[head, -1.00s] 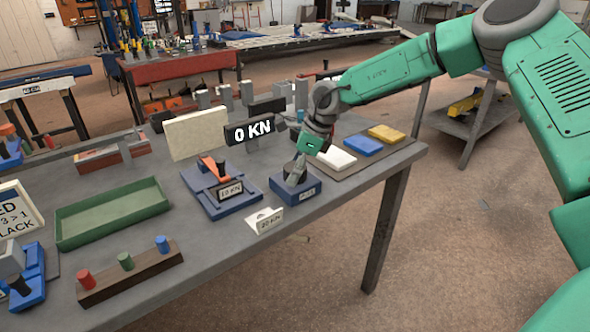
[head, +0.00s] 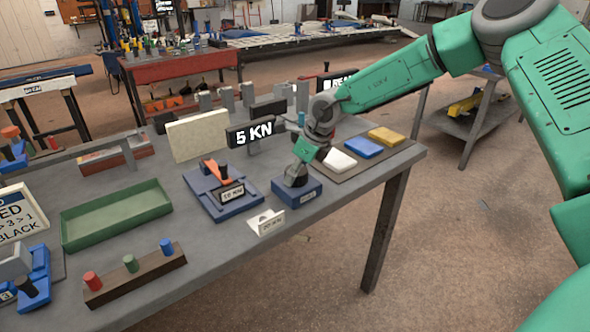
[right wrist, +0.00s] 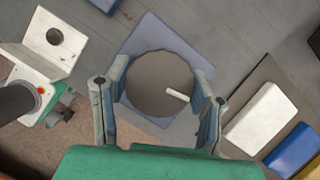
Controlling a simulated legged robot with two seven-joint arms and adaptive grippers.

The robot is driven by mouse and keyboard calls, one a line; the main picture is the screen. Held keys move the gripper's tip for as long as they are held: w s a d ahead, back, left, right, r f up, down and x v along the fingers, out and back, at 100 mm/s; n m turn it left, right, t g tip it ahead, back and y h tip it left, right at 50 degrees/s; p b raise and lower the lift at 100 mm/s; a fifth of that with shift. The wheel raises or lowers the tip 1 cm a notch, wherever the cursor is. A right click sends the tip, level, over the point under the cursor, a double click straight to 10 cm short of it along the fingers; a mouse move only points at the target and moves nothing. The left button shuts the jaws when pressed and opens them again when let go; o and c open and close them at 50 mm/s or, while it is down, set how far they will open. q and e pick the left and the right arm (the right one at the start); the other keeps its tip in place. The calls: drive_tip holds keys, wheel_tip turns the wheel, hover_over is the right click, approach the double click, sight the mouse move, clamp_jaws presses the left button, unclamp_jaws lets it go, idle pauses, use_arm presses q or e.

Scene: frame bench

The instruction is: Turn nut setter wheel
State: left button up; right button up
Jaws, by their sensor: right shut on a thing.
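The nut setter wheel (right wrist: 155,80) is a round dark grey disc with a short white mark, seen from above in the right wrist view. It sits on a blue base (right wrist: 150,32), which stands near the bench's front edge in the head view (head: 306,193). My right gripper (right wrist: 164,98) is shut on the wheel, one finger on each side. In the head view my right gripper (head: 296,179) points down and mostly hides the wheel. A black display (head: 251,132) behind reads 5 KN. My left gripper is not in view.
A blue fixture with an orange lever (head: 217,172) and a 10 KN label stands left of the wheel base. White, blue (head: 364,148) and yellow blocks lie right. A green tray (head: 115,215) stands left.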

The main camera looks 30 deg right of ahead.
drive_tip(key=m+h, duration=0.1)
drive_tip(key=m, duration=0.1)
drive_tip(key=shift+w+r+m, duration=0.1)
drive_tip(key=shift+m, duration=0.3)
drive_tip(key=m+h+b, duration=0.1)
drive_tip(key=m, duration=0.1)
drive_tip(key=m+h+b, duration=0.1)
drive_tip(key=m, duration=0.2)
drive_tip(key=shift+d+t, duration=0.1)
drive_tip(key=shift+t, duration=0.2)
drive_tip(key=shift+m, duration=0.3)
drive_tip(key=o, duration=1.2)
drive_tip(key=shift+c, duration=0.2)
